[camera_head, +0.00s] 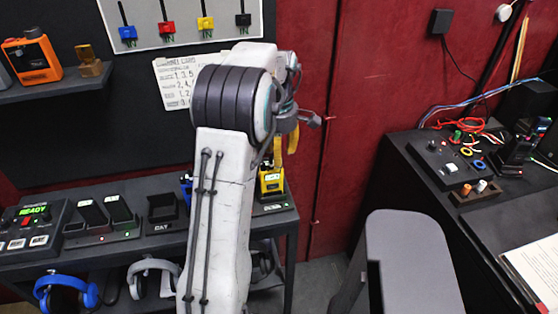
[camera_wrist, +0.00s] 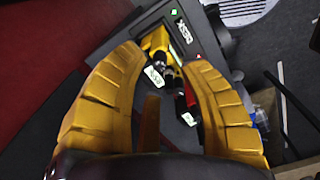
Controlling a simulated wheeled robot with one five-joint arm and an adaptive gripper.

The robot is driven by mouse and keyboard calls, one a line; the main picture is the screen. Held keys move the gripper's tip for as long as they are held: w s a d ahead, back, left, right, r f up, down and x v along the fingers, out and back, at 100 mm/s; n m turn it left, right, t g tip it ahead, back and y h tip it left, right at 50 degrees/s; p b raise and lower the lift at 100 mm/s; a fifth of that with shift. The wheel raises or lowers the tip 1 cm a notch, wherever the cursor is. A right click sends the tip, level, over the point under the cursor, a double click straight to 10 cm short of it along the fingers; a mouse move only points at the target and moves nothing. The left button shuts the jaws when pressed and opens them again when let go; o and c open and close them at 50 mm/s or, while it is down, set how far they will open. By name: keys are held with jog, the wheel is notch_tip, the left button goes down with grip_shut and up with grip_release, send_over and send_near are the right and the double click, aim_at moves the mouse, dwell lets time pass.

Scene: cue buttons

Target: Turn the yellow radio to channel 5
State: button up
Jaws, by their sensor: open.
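The yellow radio (camera_head: 271,183) stands in a dock at the right end of the shelf in the head view, partly hidden by my arm and gripper. In the wrist view, the yellow radio (camera_wrist: 158,42) shows beyond my fingertips, with dark knobs and white tags on its top. The tag markings are too small to read surely. My gripper (camera_wrist: 163,58) is open, with its golden fingers spread on either side of the knob area. In the head view, my gripper (camera_head: 286,148) is just above the radio. I cannot tell whether it touches anything.
A dock labelled DESK (camera_wrist: 185,28) holds the yellow radio. A blue radio (camera_head: 186,185) is mostly hidden behind my arm. A white channel card (camera_head: 176,82) hangs on the wall. A cluttered dark desk (camera_head: 405,165) is at right, with a grey chair (camera_head: 405,240) before it.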

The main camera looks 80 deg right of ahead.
jog(key=shift+f, duration=1.6)
grip_shut()
